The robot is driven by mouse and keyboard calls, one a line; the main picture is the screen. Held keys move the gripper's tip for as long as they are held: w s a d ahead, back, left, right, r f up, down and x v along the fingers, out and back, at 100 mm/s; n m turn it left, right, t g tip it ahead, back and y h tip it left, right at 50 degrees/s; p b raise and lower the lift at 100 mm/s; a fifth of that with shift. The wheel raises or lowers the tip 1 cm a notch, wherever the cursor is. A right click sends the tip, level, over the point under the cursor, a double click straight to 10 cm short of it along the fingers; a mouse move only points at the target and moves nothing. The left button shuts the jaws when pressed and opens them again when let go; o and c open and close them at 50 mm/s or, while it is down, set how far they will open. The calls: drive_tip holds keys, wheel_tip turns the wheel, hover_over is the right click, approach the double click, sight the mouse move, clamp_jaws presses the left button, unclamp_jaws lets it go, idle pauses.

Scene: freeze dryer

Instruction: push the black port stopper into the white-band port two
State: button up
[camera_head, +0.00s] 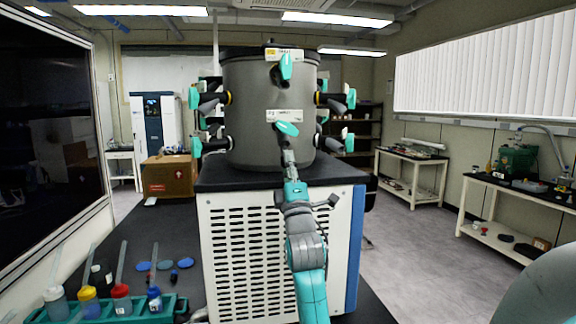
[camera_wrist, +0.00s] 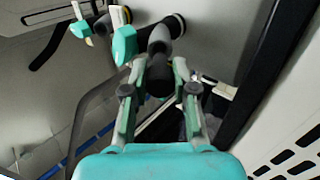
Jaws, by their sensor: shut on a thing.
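My gripper (camera_head: 288,152) is at the front of the grey drum, just below a teal valve handle (camera_head: 287,129). In the wrist view my gripper (camera_wrist: 165,72) has its fingers closed around a black stopper (camera_wrist: 160,80). A dark grey port tube (camera_wrist: 159,42) lies directly beyond the stopper, roughly in line with it. I cannot tell whether the stopper touches or enters it. A white band is not clear on this port. In the head view the stopper is too small to make out.
The grey drum (camera_head: 248,128) carries several side ports with teal handles (camera_head: 194,98). It stands on a black-topped white cabinet (camera_head: 240,250). A green rack (camera_head: 120,310) with bottles is at lower left. A cardboard box (camera_head: 168,176) sits behind.

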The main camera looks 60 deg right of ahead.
drive_tip(key=shift+s+d, duration=0.1)
drive_tip(key=shift+s, duration=0.05)
drive_tip(key=shift+x, duration=1.6)
idle(1.7)
drive_tip(key=o, duration=1)
drive_tip(key=shift+r, duration=0.1)
drive_tip(key=v, duration=1.2)
drive_tip(key=shift+v, duration=3.55)
